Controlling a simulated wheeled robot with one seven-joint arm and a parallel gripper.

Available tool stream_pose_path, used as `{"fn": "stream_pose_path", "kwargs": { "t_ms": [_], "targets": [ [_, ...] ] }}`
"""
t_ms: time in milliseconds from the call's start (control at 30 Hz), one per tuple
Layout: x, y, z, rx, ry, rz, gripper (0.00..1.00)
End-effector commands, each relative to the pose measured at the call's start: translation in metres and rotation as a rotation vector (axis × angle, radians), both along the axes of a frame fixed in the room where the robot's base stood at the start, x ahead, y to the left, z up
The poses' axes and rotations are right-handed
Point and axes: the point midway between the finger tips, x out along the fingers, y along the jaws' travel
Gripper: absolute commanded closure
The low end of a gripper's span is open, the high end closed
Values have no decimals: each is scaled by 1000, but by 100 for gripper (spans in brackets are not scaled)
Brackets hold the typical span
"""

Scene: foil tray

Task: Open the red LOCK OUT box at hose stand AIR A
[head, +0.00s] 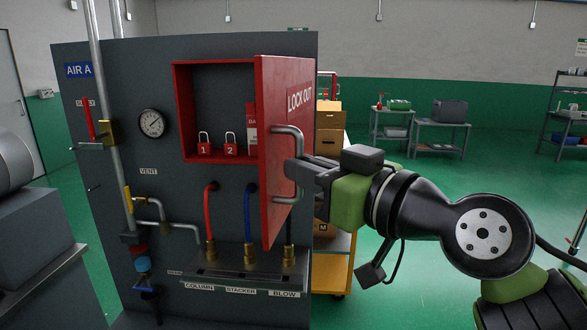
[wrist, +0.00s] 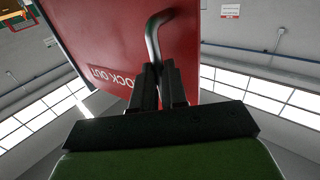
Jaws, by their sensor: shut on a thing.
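The red LOCK OUT box (head: 215,61) is set in the dark panel of the hose stand marked AIR A (head: 78,70). Its red door (head: 272,205) stands swung well out toward the right, and the inside shows. Two red padlocks marked 1 and 2 (head: 204,148) and a red and white tag (head: 251,128) are inside. My gripper (head: 296,172) is shut on the door's metal handle (head: 291,132). In the wrist view the fingers (wrist: 160,85) close around the handle (wrist: 153,38) beside the door face (wrist: 100,45). The door hides the box's right side.
A gauge (head: 152,123), pipes and a yellow-handled valve (head: 128,199) are left of the box. Red, blue and black hoses (head: 208,220) hang below it. A yellow cart with cartons (head: 328,140) stands behind the door. Green floor (head: 430,270) is open at right.

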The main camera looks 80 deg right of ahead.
Motion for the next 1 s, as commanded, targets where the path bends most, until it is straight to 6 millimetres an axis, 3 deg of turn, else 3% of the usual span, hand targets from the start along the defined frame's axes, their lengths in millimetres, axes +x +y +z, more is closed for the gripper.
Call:
{"fn": "stream_pose_path", "kwargs": {
  "t_ms": [300,333,500,867,1000],
  "targets": [
    [-3,-3,3,-2,-12,-13,100],
    [-3,-3,3,-2,-12,-13,86],
    [-2,-2,2,-1,-9,-9,62],
    [-2,0,2,-2,-6,-6,62],
    [-18,9,2,-3,-9,-9,62]
  ]
}}
